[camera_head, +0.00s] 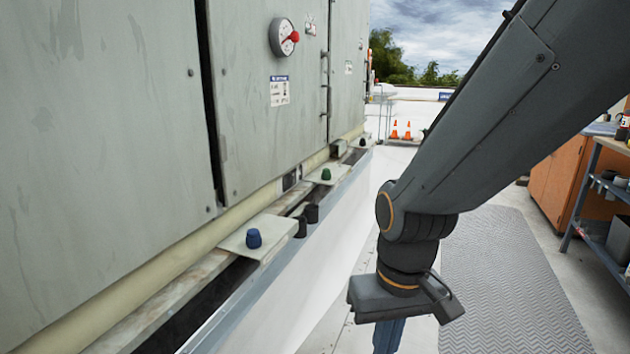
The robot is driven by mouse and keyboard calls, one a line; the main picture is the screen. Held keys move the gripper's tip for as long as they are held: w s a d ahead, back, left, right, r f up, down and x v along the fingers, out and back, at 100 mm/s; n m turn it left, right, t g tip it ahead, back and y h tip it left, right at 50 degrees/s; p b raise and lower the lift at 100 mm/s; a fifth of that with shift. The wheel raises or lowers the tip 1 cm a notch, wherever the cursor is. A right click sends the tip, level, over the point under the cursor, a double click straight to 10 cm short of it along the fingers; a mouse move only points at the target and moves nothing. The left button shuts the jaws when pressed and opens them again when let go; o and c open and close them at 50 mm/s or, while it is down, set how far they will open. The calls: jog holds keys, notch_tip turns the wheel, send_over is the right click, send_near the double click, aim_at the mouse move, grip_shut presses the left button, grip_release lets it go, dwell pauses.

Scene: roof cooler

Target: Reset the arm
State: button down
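My arm comes in from the upper right and bends down at a dark joint with an orange ring. My gripper (392,300) hangs at its end, to the right of the cooler's ledge and apart from it, over the walkway. A blue piece (388,336) shows under the gripper and runs out of the bottom of the picture. I cannot tell whether it is a finger or something held. The fingertips are not clearly visible.
The grey cooler cabinet (120,130) fills the left, with a red-knobbed dial (284,38). Blue (254,238), green (326,174) and dark (362,142) knobs stand on ledge plates. A grey mat (505,285) lies right, before a shelf rack (590,205). Two orange cones (401,130) stand far back.

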jog(key=s+d+r+m+p, duration=0.2)
jog(key=d+r+p, duration=0.6)
jog(key=p, duration=0.3)
jog(key=shift+d+r+h, duration=0.3)
jog(key=shift+r, duration=0.55)
jog(key=shift+a, duration=0.15)
